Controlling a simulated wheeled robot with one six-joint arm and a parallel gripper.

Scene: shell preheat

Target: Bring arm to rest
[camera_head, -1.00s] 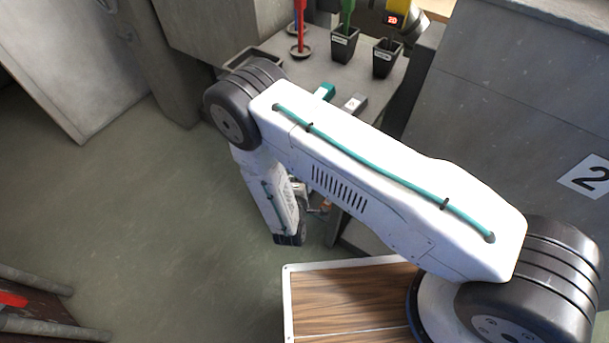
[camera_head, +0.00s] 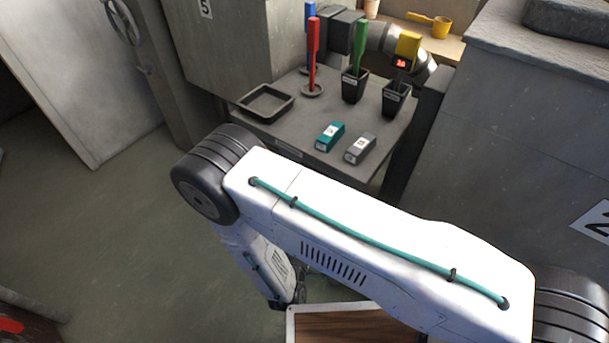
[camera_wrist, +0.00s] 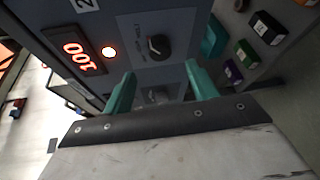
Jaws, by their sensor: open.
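My arm crosses the lower half of the head view, bent down at its elbow. My gripper is mostly hidden behind the arm there. In the wrist view my gripper (camera_wrist: 162,90) shows two teal fingers spread apart, with nothing between them. Past the fingers is a grey panel with a dark knob (camera_wrist: 159,46), a lit round lamp (camera_wrist: 108,52) and a red display (camera_wrist: 82,58) that reads 100. The fingers appear in front of the panel; I cannot tell how far apart they are.
A grey table holds a black tray (camera_head: 265,103), a teal block (camera_head: 329,136), a grey block (camera_head: 360,148), a red tool (camera_head: 313,55) and two dark cups (camera_head: 355,86) (camera_head: 396,99). A wood-topped surface (camera_head: 350,325) lies below my arm. Open floor (camera_head: 110,240) is at left.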

